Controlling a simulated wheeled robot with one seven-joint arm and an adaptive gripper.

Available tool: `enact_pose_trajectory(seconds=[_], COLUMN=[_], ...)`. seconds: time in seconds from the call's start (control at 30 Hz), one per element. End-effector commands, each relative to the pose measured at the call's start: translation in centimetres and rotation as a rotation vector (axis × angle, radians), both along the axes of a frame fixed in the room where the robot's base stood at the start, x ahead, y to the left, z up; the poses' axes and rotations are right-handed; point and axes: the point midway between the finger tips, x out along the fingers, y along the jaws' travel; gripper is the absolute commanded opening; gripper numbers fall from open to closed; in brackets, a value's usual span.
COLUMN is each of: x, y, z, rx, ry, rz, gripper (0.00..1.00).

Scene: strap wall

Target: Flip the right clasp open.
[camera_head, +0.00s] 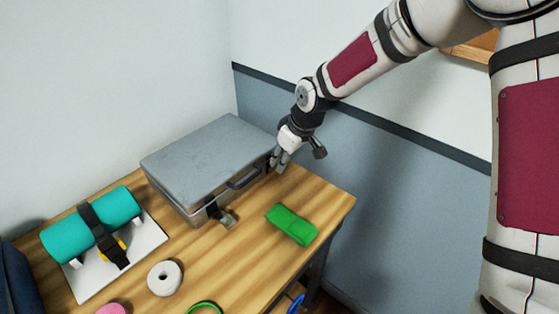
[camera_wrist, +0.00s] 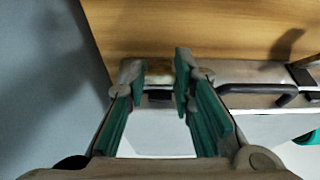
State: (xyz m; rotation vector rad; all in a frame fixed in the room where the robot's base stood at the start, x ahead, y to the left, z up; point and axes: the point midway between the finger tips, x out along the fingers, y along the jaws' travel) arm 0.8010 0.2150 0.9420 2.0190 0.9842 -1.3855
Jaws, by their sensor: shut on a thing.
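The grey metal case (camera_head: 210,160) lies closed on the wooden table, its handle (camera_head: 243,178) on the front side. My gripper (camera_head: 279,162) is at the case's front right corner, over the right clasp, which it hides in the head view. In the wrist view my gripper's fingers (camera_wrist: 157,72) stand on either side of the metal right clasp (camera_wrist: 160,96) and are shut on it. The clasp's exact angle is hard to tell. The left clasp (camera_head: 225,217) hangs outward from the case front. The case handle also shows in the wrist view (camera_wrist: 265,101).
A green block (camera_head: 292,224) lies on the table in front of the case. A teal roll (camera_head: 92,224) strapped on a white board (camera_head: 125,262) is at the left, with a white tape roll (camera_head: 165,278) near it. The wall is close behind the case.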

Motion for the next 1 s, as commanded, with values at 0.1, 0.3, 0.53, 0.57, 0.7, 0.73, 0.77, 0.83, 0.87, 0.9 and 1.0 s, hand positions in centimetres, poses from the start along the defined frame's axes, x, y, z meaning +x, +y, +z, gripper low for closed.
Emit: enact_pose_trajectory(seconds=[0.1, 0.3, 0.53, 0.57, 0.7, 0.73, 0.77, 0.83, 0.87, 0.9, 1.0], x=[-0.1, -0.6, -1.1, -1.1, -1.2, -1.2, -1.3, -1.3, -1.3, -1.3, -1.4], y=[-0.9, -1.7, -2.2, -2.3, -2.5, -2.5, -2.5, -2.6, -2.6, -2.6, -2.6], z=[-0.5, -1.7, -3.2, -3.3, -4.0, -4.0, -4.2, -4.4, -4.4, -4.5, -4.7], rx=[0.090, 0.240, 0.392, 0.409, 0.477, 0.489, 0.502, 0.524, 0.532, 0.542, 0.560], ry=[-0.061, -0.176, -0.297, -0.311, -0.366, -0.376, -0.384, -0.403, -0.411, -0.419, -0.435], rz=[-0.008, -0.009, -0.005, -0.005, -0.004, -0.004, -0.003, -0.002, -0.001, -0.001, 0.001], gripper=[0.00, 0.00, 0.00, 0.00, 0.00, 0.00, 0.00, 0.00, 0.00, 0.00, 0.00])
